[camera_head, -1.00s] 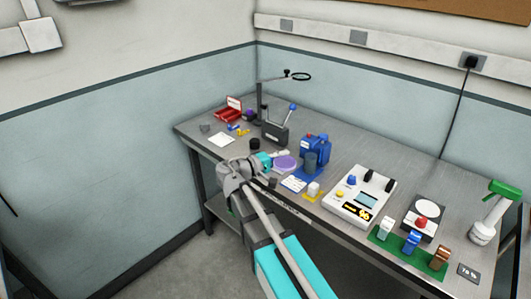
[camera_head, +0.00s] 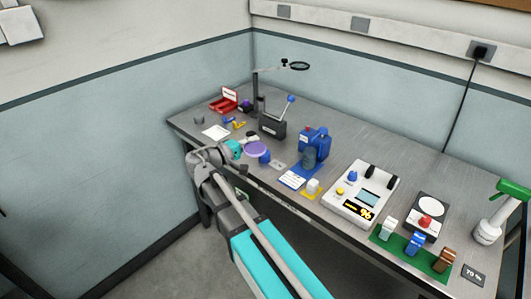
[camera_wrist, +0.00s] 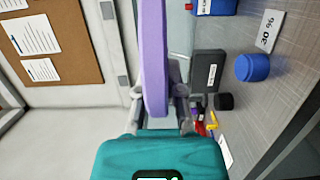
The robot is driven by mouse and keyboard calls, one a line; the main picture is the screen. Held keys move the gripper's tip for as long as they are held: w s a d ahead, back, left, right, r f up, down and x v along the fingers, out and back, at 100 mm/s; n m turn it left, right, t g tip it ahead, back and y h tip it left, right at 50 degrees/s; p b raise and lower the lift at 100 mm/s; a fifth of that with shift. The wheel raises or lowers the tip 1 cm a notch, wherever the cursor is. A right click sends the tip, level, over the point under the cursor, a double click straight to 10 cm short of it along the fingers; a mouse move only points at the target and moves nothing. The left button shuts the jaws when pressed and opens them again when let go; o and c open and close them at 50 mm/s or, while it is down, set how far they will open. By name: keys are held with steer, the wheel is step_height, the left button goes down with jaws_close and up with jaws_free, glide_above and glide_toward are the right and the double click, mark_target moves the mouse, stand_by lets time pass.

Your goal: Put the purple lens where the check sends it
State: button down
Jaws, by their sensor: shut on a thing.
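The purple lens (camera_head: 255,148) is a flat, round disc. My gripper (camera_head: 243,149) is shut on its edge and holds it over the front left part of the bench. In the wrist view the lens (camera_wrist: 153,60) is seen edge-on as a tall purple band between the fingers (camera_wrist: 160,98). The meter (camera_head: 353,207) is a white box with a lit yellow "%" display, whose figures I cannot read. A "70 %" card (camera_head: 474,274) lies at the right end.
A blue machine (camera_head: 314,147) and a dark lever block (camera_head: 272,125) stand behind the lens. A magnifier stand (camera_head: 256,90), an open red box (camera_head: 224,104) and a white sheet (camera_head: 216,132) are at the left. A green mat (camera_head: 384,237) holds several small blocks.

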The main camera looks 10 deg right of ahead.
steer(key=d, duration=0.5)
steer(key=shift+d+r, duration=0.15)
steer(key=shift+r, duration=0.05)
steer(key=b, duration=0.4)
glide_above(264, 156)
steer(key=w, duration=0.1)
step_height(264, 156, down, 4)
steer(key=shift+w+d+f, duration=0.1)
steer(key=shift+f, duration=0.15)
steer(key=w+f+b, duration=0.3)
steer(key=f+b, duration=0.1)
steer(key=shift+w+d+f+b, duration=0.1)
steer(key=shift+w+f+b, duration=0.2)
steer(key=shift+w+b, duration=0.1)
steer(key=shift+w+f+b, duration=0.4)
steer(key=shift+f+b, duration=1.55)
steer(key=shift+f, duration=0.05)
